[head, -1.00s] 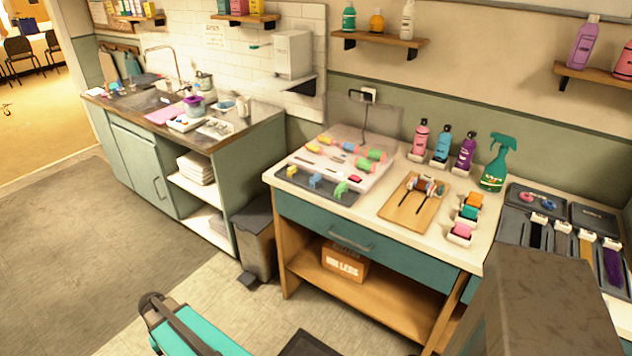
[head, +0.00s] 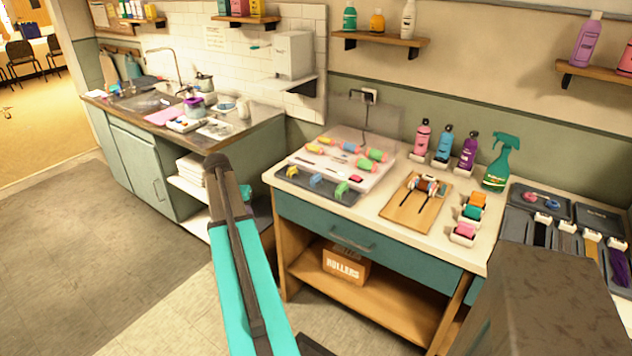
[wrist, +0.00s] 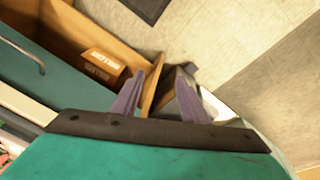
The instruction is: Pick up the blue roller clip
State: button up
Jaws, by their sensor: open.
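A small blue roller clip (head: 316,181) sits on the dark tray (head: 345,198) at the front left of the salon table. A yellow clip (head: 292,172) is to its left and a green clip (head: 342,188) to its right. My gripper (wrist: 160,98) is open and empty in the wrist view, with its two grey-purple fingers apart. In the head view my arm rises left of the table, and the fingers are hidden behind it. The blue clip is not seen in the wrist view.
A white roller case (head: 375,180) with colored rollers and a raised clear lid stands behind the tray. Bottles and a green spray bottle (head: 497,165) stand behind. A cardboard box (head: 345,264) sits on the shelf below.

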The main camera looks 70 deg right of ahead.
jog(key=s+d+r+m+h, duration=0.1)
jog(key=s+d+r+m, duration=0.2)
jog(key=s+d+r, duration=0.75)
jog(key=m+h+b, duration=0.1)
jog(key=m, duration=0.2)
send_near(316, 175)
jog(key=w+v, duration=0.1)
jog(key=v, duration=0.3)
jog(key=shift+s+f, duration=0.15)
jog(key=shift+f, duration=0.05)
jog(key=shift+f, duration=0.1)
jog(key=shift+p+x, duration=0.45)
jog(key=shift+x, duration=3.85)
jog(key=shift+s, duration=0.1)
jog(key=shift+s+p+x, duration=0.2)
jog(key=shift+p+x, duration=0.6)
jog(key=shift+x, duration=1.75)
jog(key=shift+d, duration=0.1)
